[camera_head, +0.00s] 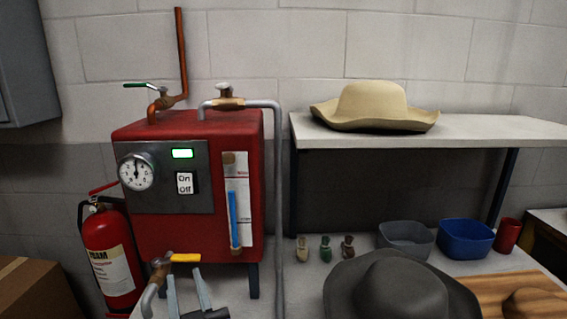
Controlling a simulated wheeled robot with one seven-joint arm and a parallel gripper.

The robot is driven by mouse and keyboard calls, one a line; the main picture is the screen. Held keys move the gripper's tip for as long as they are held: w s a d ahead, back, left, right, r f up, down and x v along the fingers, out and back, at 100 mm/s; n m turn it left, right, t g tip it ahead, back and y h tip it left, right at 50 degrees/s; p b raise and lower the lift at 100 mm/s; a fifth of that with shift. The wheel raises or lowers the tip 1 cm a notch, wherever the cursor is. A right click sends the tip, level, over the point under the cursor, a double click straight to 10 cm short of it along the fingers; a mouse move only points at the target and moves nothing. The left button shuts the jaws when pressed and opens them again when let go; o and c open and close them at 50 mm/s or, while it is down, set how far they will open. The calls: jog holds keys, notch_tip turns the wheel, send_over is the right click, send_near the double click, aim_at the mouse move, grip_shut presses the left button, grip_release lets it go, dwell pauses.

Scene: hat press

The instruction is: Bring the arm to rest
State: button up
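My gripper (184,280) shows at the bottom edge, left of centre, pointing up in the picture. Its two pale fingers stand apart with nothing seen between them, so it is open and empty. It is in front of the lower part of the red steam boiler (190,235), just right of a bent pipe with a yellow-handled valve (180,257). I cannot tell whether it touches anything. The rest of my arm is mostly out of the frame.
A dark grey hat (400,285) sits at the bottom right, and a tan hat (372,105) lies on the shelf (480,130). Bowls (466,238) and a red cup (507,235) stand behind the dark hat. A fire extinguisher (110,255) stands left of the boiler.

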jog(key=s+d+f+h, duration=0.1)
jog(key=s+d+f, duration=0.4)
jog(key=s+d, duration=0.4)
jog(key=s+d+f, duration=0.4)
jog(key=s+d, duration=0.3)
jog(key=d, duration=0.4)
jog(key=s+d+f+m+g+h, duration=0.1)
jog(key=s+d+m+h, duration=0.1)
jog(key=s+d, duration=0.6)
jog(key=s+d+f+m+g+h+p, duration=0.1)
jog(key=s+d+f+m+h, duration=0.1)
jog(key=s+d+h, duration=0.3)
jog(key=s+d, duration=0.4)
jog(key=s, duration=0.6)
jog(key=shift+s+d+f+m+g+h, duration=0.15)
jog(key=shift+d+m+g+h, duration=0.15)
jog(key=shift+m+g, duration=0.1)
